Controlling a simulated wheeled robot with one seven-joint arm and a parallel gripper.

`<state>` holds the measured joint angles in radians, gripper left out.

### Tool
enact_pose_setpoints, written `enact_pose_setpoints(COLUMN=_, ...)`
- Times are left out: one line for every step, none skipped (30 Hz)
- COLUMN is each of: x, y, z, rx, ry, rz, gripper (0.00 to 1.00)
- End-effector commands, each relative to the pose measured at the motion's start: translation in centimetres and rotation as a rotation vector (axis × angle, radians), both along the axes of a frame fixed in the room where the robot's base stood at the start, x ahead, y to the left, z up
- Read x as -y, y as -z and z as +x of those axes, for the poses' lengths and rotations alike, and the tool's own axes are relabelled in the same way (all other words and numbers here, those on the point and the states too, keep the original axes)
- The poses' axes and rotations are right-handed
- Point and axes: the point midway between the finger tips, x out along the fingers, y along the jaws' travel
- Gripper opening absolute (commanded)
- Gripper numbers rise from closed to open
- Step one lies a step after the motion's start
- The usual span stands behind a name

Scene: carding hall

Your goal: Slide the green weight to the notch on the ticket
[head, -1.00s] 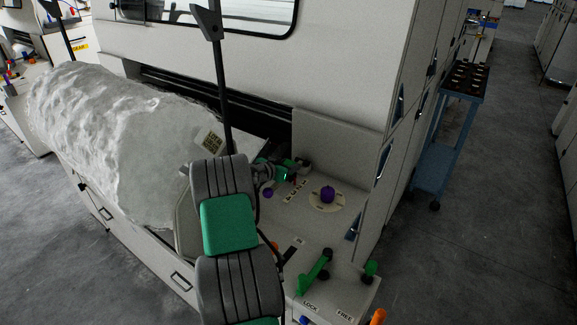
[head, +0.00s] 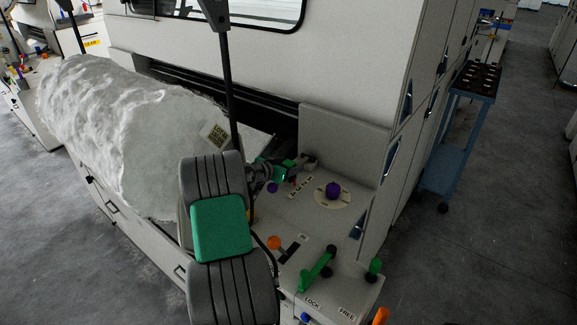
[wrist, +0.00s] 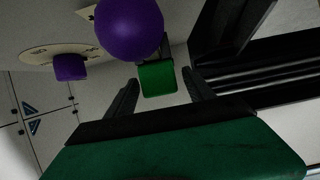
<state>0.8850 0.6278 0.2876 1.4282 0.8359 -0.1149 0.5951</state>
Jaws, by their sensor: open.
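The green weight (wrist: 158,79) is a small block seen between and beyond my gripper's fingers in the wrist view. My gripper (wrist: 160,84) is open, one dark finger on either side of the block in the picture; I cannot tell whether either touches it. In the head view a small green piece (head: 289,163), probably the weight, shows beside the dark end of my arm, which partly hides that spot. A small label strip (head: 301,186) lies close by, too small to read; I cannot tell whether it is the ticket. I cannot make out a notch.
A purple ball (wrist: 130,26) looms close in the wrist view. A dial with a purple knob (head: 333,190) stands on the panel. A green lever (head: 317,270) and an orange knob (head: 274,242) are nearer. White fleece (head: 130,130) lies left; a blue cart (head: 455,135) stands right.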

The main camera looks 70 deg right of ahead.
Motion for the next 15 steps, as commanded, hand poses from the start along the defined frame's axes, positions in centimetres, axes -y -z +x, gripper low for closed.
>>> enact_pose_setpoints(x=-0.1, y=0.0, z=0.0, rx=0.0, ry=0.0, rz=0.0, gripper=0.62)
enact_pose_setpoints(x=-0.2, y=-0.1, z=0.1, rx=0.0, ry=-0.001, rz=0.0, gripper=0.62)
enact_pose_setpoints(x=-0.4, y=-0.2, z=0.2, rx=0.001, ry=-0.002, rz=-0.001, gripper=0.62)
enact_pose_setpoints(x=-0.8, y=-0.3, z=0.4, rx=0.002, ry=-0.002, rz=-0.001, gripper=0.62)
enact_pose_setpoints(x=-1.2, y=-0.4, z=0.5, rx=0.003, ry=-0.004, rz=-0.002, gripper=0.62)
enact_pose_setpoints(x=-1.8, y=-0.7, z=0.7, rx=0.001, ry=-0.005, rz=-0.002, gripper=0.62)
enact_pose_setpoints(x=-2.4, y=-0.9, z=0.8, rx=0.001, ry=-0.005, rz=-0.002, gripper=0.62)
enact_pose_setpoints(x=-3.0, y=-1.1, z=1.0, rx=0.001, ry=-0.005, rz=-0.001, gripper=0.62)
enact_pose_setpoints(x=-3.8, y=-1.4, z=1.2, rx=0.002, ry=-0.005, rz=-0.001, gripper=0.62)
enact_pose_setpoints(x=-4.4, y=-1.7, z=1.3, rx=0.001, ry=-0.005, rz=-0.002, gripper=0.62)
enact_pose_setpoints(x=-4.9, y=-1.9, z=1.4, rx=0.002, ry=-0.004, rz=-0.003, gripper=0.62)
enact_pose_setpoints(x=-5.5, y=-2.2, z=1.5, rx=0.003, ry=-0.004, rz=-0.002, gripper=0.62)
enact_pose_setpoints(x=-6.0, y=-2.3, z=1.6, rx=0.001, ry=-0.004, rz=0.0, gripper=0.62)
enact_pose_setpoints(x=-6.3, y=-2.5, z=1.7, rx=0.001, ry=-0.003, rz=-0.001, gripper=0.62)
enact_pose_setpoints(x=-6.7, y=-2.7, z=1.7, rx=0.0, ry=-0.002, rz=-0.001, gripper=0.62)
